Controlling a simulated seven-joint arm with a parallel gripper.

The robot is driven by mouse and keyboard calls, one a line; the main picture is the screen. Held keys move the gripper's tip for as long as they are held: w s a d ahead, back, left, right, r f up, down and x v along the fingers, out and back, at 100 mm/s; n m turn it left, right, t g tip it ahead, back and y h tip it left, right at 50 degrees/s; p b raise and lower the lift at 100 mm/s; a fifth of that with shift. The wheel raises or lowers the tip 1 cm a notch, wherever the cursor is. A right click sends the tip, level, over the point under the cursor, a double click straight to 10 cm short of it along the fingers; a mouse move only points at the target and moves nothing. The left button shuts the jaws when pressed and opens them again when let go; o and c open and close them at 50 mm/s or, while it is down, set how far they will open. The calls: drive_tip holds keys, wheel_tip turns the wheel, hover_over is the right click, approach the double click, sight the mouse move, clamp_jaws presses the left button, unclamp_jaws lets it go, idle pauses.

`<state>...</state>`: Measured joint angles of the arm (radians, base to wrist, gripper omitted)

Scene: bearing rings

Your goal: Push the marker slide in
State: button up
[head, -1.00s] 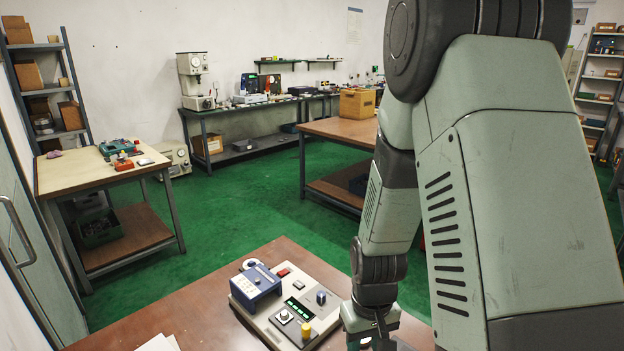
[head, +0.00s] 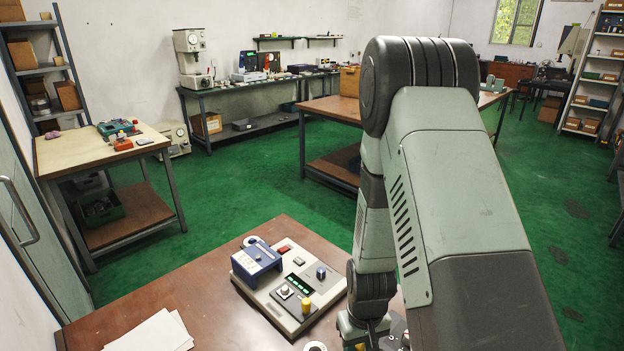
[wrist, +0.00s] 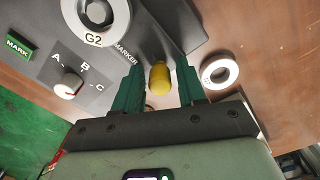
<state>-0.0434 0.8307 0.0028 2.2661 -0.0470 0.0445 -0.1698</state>
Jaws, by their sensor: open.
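The marker slide's yellow knob (head: 306,306) stands near the front right edge of the grey panel device (head: 262,291) on the brown table. In the wrist view the yellow knob (wrist: 159,79) appears between the two green fingers of my gripper (wrist: 154,70), beside the word MARKER on the panel. My gripper is open, with a gap on each side of the knob. How deep the knob sits between the fingers I cannot tell. In the head view my arm hides the fingers.
A white ring (wrist: 219,72) lies on the table right of the knob. A ring marked G2 (wrist: 95,14), an A-B-C dial (wrist: 67,85) and a green MARK button (wrist: 18,46) are on the device. A blue box (head: 256,260) sits on its left side. White papers (head: 152,333) lie front left.

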drive_tip(key=c, duration=0.7)
drive_tip(key=shift+s+d, duration=4.2)
drive_tip(key=shift+d, duration=0.05)
drive_tip(key=o, duration=0.7)
drive_tip(key=shift+a, duration=0.1)
drive_tip(key=shift+w+r, duration=0.15)
drive_tip(key=shift+r, duration=3.35)
